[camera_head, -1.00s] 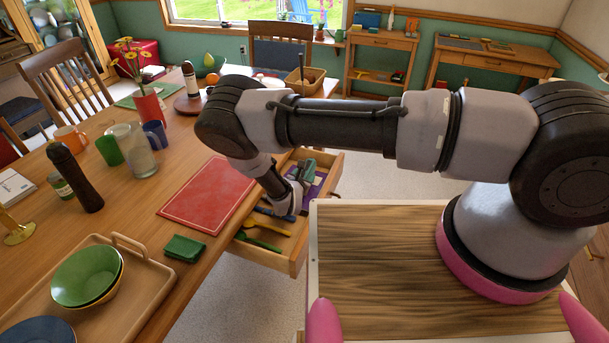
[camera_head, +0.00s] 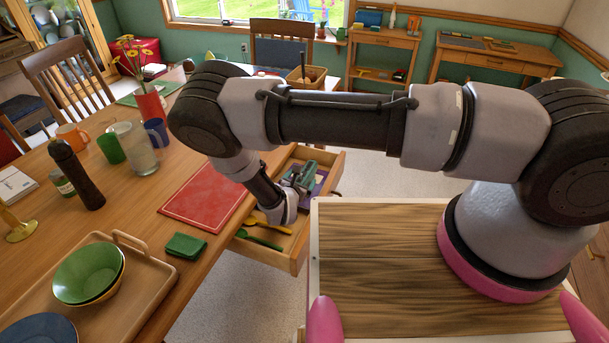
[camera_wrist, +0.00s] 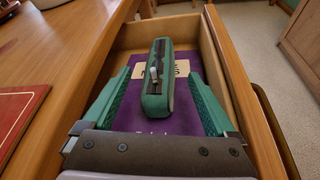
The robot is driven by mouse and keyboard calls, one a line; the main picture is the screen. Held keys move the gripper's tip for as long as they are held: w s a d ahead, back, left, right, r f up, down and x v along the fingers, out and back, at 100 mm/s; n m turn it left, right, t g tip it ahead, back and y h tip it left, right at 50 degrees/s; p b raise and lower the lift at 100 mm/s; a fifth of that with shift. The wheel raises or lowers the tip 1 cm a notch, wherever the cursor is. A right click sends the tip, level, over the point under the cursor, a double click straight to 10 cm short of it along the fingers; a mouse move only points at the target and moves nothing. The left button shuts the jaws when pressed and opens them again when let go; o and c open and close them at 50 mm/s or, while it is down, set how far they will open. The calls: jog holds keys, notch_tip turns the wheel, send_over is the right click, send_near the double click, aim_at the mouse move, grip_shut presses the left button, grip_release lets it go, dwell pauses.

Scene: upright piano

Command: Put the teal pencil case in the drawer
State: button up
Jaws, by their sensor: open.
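The teal pencil case (camera_wrist: 158,84) lies inside the open wooden drawer (camera_wrist: 228,62), on a purple item with pale print (camera_wrist: 182,120). It has a dark top strip with a pale zip pull. My gripper (camera_wrist: 165,100) is open, with one teal-padded finger on each side of the case and visible gaps between. In the head view, my gripper (camera_head: 294,186) is low over the drawer (camera_head: 298,262), and the case (camera_head: 304,170) shows partly beyond it. My wrist hides part of the drawer's contents.
A yellow utensil (camera_head: 284,228) and a green utensil (camera_head: 262,243) lie in the drawer's near end. The table beside it holds a red board (camera_head: 205,200), a dark green folded item (camera_head: 186,246) and a tray (camera_head: 150,285) with bowls. A wooden top lies right of the drawer.

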jog(key=v, duration=0.5)
jog(key=shift+w+r, duration=0.15)
jog(key=shift+r, duration=0.2)
jog(key=w+d+r+m+g+h, duration=0.1)
jog(key=d+r+m+g, duration=0.2)
jog(key=d+r+m, duration=0.55)
jog(key=w+d+r+m+g+h, duration=0.1)
jog(key=d+r+m+g+h, duration=0.3)
jog(key=r, duration=0.8)
jog(key=w+d+r+m+g+y, duration=0.1)
jog(key=d+r+m+g, duration=0.1)
jog(key=d+r+m, duration=0.65)
jog(key=s+d+r+m+t+y, duration=0.1)
jog(key=s+d+r+m+y, duration=0.1)
jog(key=s+r, duration=0.4)
jog(key=s+d+r+m+t+y, duration=0.1)
jog(key=s+d+r+m+y, duration=0.2)
jog(key=r, duration=1)
jog(key=s+d+r+m+t+y, duration=0.1)
jog(key=s+r+m+y, duration=0.3)
jog(key=s+r+m, duration=0.4)
jog(key=shift+s+d+r+m, duration=0.3)
jog(key=shift+s+d+r, duration=0.6)
jog(key=shift+s, duration=0.2)
